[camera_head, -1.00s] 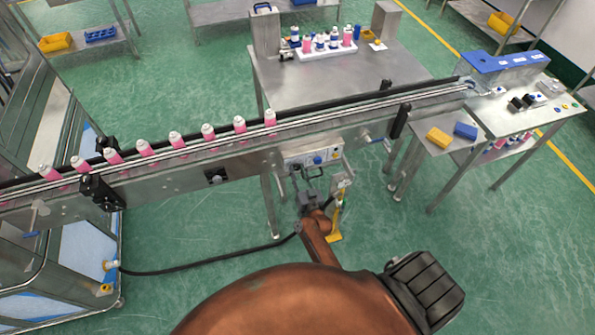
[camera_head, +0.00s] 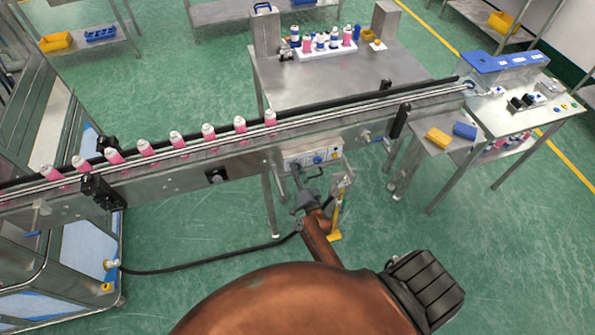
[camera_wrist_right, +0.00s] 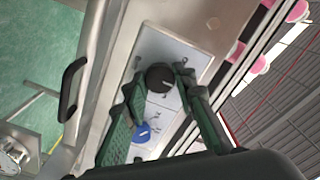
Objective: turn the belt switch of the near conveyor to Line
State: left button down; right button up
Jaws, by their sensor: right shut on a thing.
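The near conveyor's control panel (camera_head: 325,156) is a light plate on the conveyor's front side. In the right wrist view, the belt switch (camera_wrist_right: 160,77) is a round black knob with a pale mark, on the plate (camera_wrist_right: 172,47). My right gripper (camera_wrist_right: 158,82) has its two green fingers on either side of this knob and is shut on it. In the head view, my right gripper (camera_head: 307,182) is in front of the panel and hides part of it. A blue knob (camera_wrist_right: 143,131) sits beside the switch. The panel lettering is too small to read. My left gripper is out of view.
Several pink bottles (camera_head: 176,139) stand on the conveyor belt (camera_head: 330,113). A yellow post (camera_head: 335,214) is close to the right of my right gripper. A black handle (camera_wrist_right: 70,88) is near it in the wrist view. A black cable (camera_head: 200,269) crosses the floor.

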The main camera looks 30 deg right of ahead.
dwell(0.5)
jog(key=o, duration=1.2)
jog(key=shift+c, duration=0.2)
jog(key=v, duration=1.2)
jog(key=s+a+f+n+g+y+b, duration=0.1)
jog(key=s+a+f+n+g, duration=0.3)
jog(key=f, duration=0.7)
jog(key=s+f+n+g+y, duration=0.1)
jog(key=s+f+y, duration=0.1)
jog(key=s+f, duration=0.65)
jog(key=s+a+f+n+g+y+b, duration=0.1)
jog(key=s+a+f+n+g, duration=0.15)
jog(key=f, duration=1.05)
jog(key=s+d+f+n+g, duration=0.1)
jog(key=s+f, duration=0.4)
jog(key=s, duration=0.5)
jog(key=s+d+f+n+g+b, duration=0.1)
jog(key=s+f+g, duration=0.4)
jog(key=s, duration=0.5)
jog(key=s+d+f+n+g, duration=0.2)
jog(key=s+f, duration=0.4)
jog(key=s, duration=0.3)
jog(key=shift+s+d+f+n+g+b, duration=0.15)
jog(key=shift+s+d+n+g+b, duration=0.25)
jog(key=shift+n, duration=0.85)
